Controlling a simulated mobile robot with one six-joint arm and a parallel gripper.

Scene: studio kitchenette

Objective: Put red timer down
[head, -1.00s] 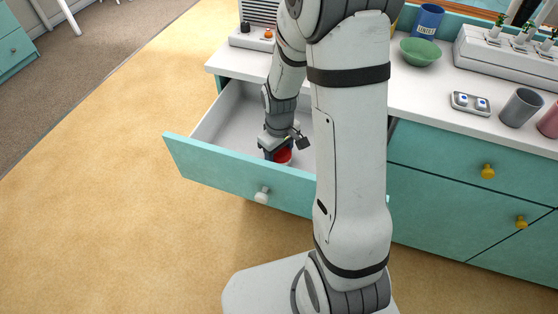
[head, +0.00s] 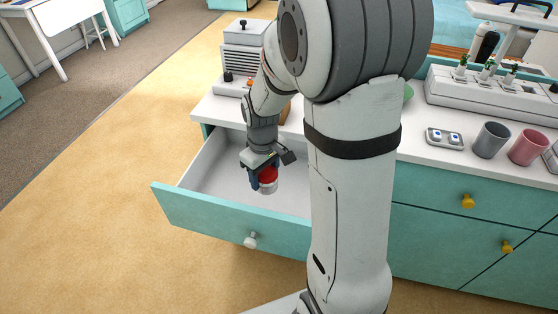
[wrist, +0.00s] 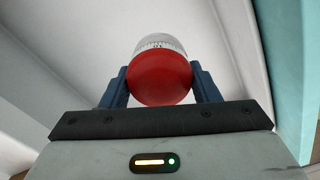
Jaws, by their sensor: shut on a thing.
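The red timer (head: 268,178) has a red top and a pale dial band below it. My gripper (head: 264,176) is shut on it and holds it over the open teal drawer (head: 212,211). In the wrist view the timer (wrist: 161,76) sits between the two blue fingers of my gripper (wrist: 160,85), its red top towards the camera. The timer appears to be above the drawer's pale floor, but the exact gap is hard to tell. My arm hides the drawer's right part.
The drawer front has a white knob (head: 250,240). On the white counter (head: 440,160) stand a grey cup (head: 490,140), a pink cup (head: 527,147) and a small two-button device (head: 445,139). The visible drawer floor looks empty.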

